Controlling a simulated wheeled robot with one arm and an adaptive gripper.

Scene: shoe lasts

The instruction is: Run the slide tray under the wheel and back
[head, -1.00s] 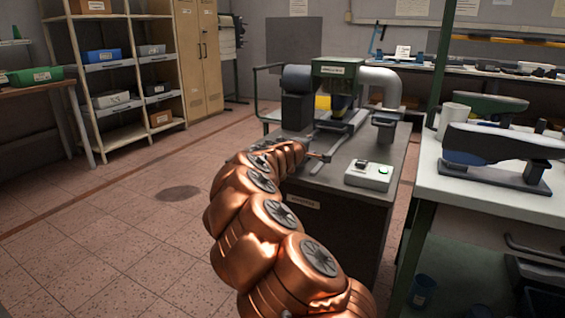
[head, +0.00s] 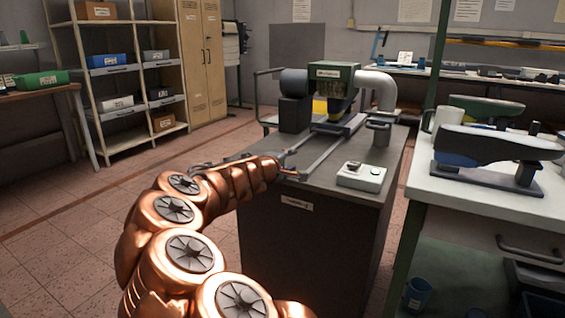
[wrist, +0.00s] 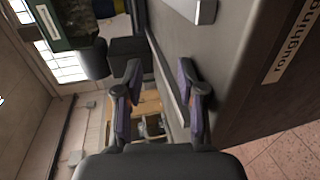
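Two grey rails (head: 331,150) run from under the head to the bench's near left edge. I cannot clearly tell the slide tray from these rails. My gripper (head: 287,166) is at the near end of the rails. In the wrist view my gripper (wrist: 160,103) has its two fingers apart, with a grey rail (wrist: 168,75) seen between or behind them. Contact cannot be told.
A white switch box (head: 361,177) and a grey lidded pot (head: 378,132) stand right of the rails on the dark bench (head: 330,220). A white table (head: 480,200) with a blue and grey device (head: 495,150) is at right. Floor at left is clear.

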